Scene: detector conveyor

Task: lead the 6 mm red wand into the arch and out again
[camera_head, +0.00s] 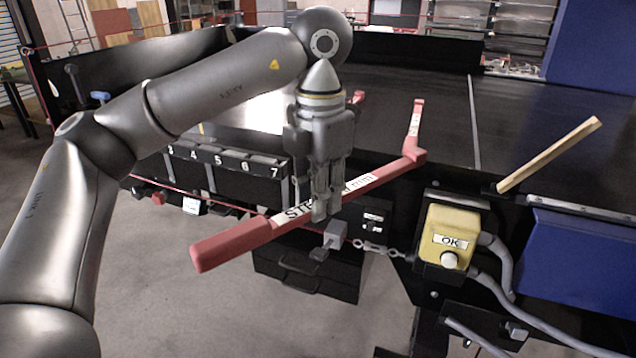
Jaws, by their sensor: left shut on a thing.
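The red wand (230,243) is a long bar with a thick end at the left. It slants up to the right across the front edge of the black belt (400,85). Its white label starts with "STE"; the rest is partly hidden. At its right end it meets an upright red piece (415,120) with a pale label. My left gripper (320,208) points down and is shut on the wand near the label, covering part of it. I cannot pick out the arch for sure; a large blue panel (600,75) stands at the upper right. My right gripper is not in view.
A black rack (222,168) numbered 3 to 7 is behind the wand at the left. A yellow box (450,232) marked OK, with a white button, is at the right front, with a chain and grey hoses. A wooden stick (550,155) slants up at the right. The belt is mostly clear.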

